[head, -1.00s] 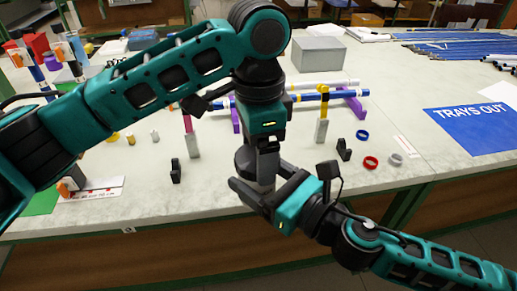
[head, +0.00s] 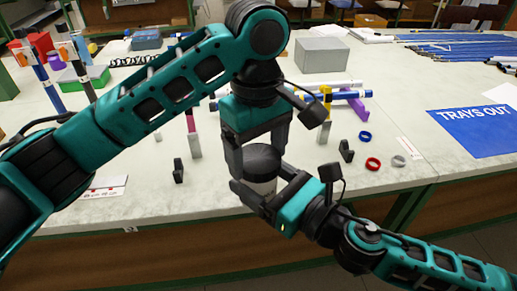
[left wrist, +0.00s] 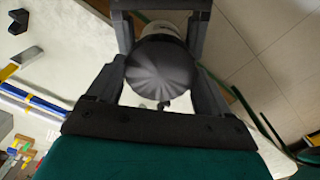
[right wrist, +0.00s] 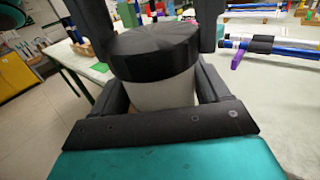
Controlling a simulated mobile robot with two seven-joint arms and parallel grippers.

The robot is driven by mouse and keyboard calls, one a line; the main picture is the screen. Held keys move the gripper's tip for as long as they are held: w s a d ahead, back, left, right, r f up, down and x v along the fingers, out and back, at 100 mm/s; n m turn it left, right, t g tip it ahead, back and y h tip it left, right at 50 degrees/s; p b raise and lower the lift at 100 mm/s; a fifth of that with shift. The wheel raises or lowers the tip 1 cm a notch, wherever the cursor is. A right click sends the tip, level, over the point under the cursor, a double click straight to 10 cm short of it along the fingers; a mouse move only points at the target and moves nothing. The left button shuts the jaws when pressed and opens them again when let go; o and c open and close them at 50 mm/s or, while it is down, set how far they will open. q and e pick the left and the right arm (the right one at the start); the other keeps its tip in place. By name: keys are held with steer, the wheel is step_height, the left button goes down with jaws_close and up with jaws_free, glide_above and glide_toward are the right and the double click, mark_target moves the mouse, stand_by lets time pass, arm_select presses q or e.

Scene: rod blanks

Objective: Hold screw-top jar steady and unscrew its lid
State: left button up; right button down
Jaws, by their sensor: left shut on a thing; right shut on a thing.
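The screw-top jar has a pale body (right wrist: 165,93) and a ribbed black lid (head: 263,158). It is held upright near the table's front edge. My left gripper (head: 258,155) reaches down from above with its fingers on both sides of the lid; the lid also fills the space between them in the left wrist view (left wrist: 163,72). My right gripper (head: 258,190) comes from the lower right and is shut around the jar body below the lid. The lid sits on the body in the right wrist view (right wrist: 155,50); whether its thread is loose cannot be told.
The pale table (head: 330,205) is mostly clear near the jar. Small black stands (head: 178,170), blue and red rings (head: 373,163), a grey box (head: 322,55) and a blue rod on purple supports (head: 355,104) stand behind. A blue "TRAYS OUT" sheet (head: 478,135) lies right.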

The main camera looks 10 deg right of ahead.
arm_select(q)
steer(key=n, duration=0.5)
steer(key=shift+r+n, duration=0.1)
steer(key=shift+n, duration=0.3)
arm_select(e)
steer(key=shift+s+a, duration=0.15)
steer(key=shift+s, duration=0.05)
arm_select(q)
steer(key=n, duration=0.5)
steer(key=shift+s+d+n, duration=0.1)
steer(key=shift+d+n, duration=0.1)
steer(key=shift+n, duration=0.2)
steer(key=shift+r, duration=0.15)
arm_select(e)
steer(key=shift+w, duration=0.1)
arm_select(q)
steer(key=shift+r, duration=0.6)
arm_select(e)
steer(key=shift+f, duration=0.15)
arm_select(q)
steer(key=shift+a+r, duration=0.1)
steer(key=shift+r, duration=0.25)
arm_select(e)
steer(key=shift+w, duration=0.1)
